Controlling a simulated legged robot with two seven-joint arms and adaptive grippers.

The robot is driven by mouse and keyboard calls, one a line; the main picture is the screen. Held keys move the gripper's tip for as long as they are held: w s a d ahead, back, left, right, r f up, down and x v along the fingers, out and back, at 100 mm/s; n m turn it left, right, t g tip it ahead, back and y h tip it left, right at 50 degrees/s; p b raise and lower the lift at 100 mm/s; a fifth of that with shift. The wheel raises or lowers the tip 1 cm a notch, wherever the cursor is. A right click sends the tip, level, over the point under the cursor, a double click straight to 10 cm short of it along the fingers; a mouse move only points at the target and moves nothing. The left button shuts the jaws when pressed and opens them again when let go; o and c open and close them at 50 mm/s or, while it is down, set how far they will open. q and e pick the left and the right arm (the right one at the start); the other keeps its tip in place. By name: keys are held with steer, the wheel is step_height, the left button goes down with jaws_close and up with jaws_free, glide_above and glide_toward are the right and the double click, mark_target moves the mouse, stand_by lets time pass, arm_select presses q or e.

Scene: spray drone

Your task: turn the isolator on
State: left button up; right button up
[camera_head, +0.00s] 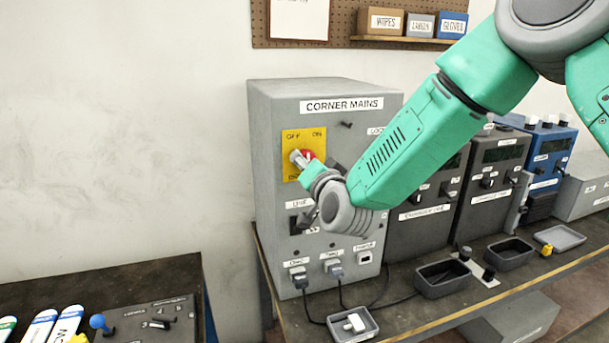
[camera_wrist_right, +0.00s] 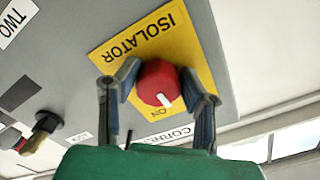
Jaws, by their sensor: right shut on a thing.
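The grey CORNER MAINS cabinet (camera_head: 345,130) carries a yellow isolator plate (camera_head: 290,140), marked OFF at left and ON at right. My right gripper (camera_head: 303,160) is at the plate, its fingers on either side of the red isolator knob (camera_head: 309,155). In the right wrist view, the fingers of my right gripper (camera_wrist_right: 160,88) hold the red knob (camera_wrist_right: 155,78) from both sides. The knob's white pointer tip lies close to the ON label. The OFF label is hidden in that view. My left gripper is in neither view.
Grey charger units (camera_head: 425,200) stand right of the cabinet, with a blue unit (camera_head: 549,150) beyond. Plugged cables and a small tray (camera_head: 353,325) lie in front. The wall at left is clear.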

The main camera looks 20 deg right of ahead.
steer(key=m+b, duration=0.4)
steer(key=m, duration=0.1)
steer(key=shift+r+m, duration=0.1)
steer(key=shift+m, duration=0.3)
steer(key=shift+r+m+b, duration=0.1)
steer(key=shift+m+b, duration=1.8)
steer(key=shift+m, duration=0.1)
steer(key=o, duration=1.1)
steer(key=shift+o, duration=0.2)
steer(key=shift+d, duration=0.2)
steer(key=shift+s, duration=0.1)
